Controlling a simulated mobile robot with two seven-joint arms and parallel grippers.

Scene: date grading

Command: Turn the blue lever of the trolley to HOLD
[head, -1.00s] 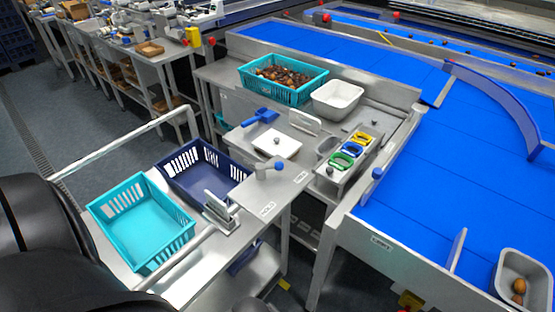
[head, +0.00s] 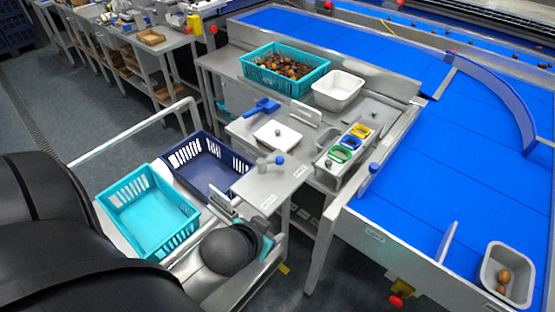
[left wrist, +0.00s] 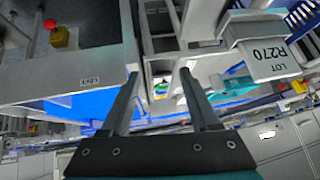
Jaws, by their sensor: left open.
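The blue lever (head: 280,160) has a blue knob on a grey pivot and stands on the flat metal plate (head: 250,185) of the trolley in the head view. Its knob points right of the pivot. Two small labels, a near one (head: 268,201) and a right one (head: 299,172), lie on the plate; their words are too small to read surely. My left gripper (head: 268,246) is at the trolley's near end, apart from the lever and nearer to me. In the left wrist view its fingers (left wrist: 160,76) are apart with nothing held. My right gripper is out of view.
A teal crate (head: 118,187) and a navy crate (head: 172,162) sit on the trolley left of the plate. An upright metal holder (head: 222,204) stands between them and my gripper. The blue conveyor (head: 440,190) lies to the right, past a dark gap.

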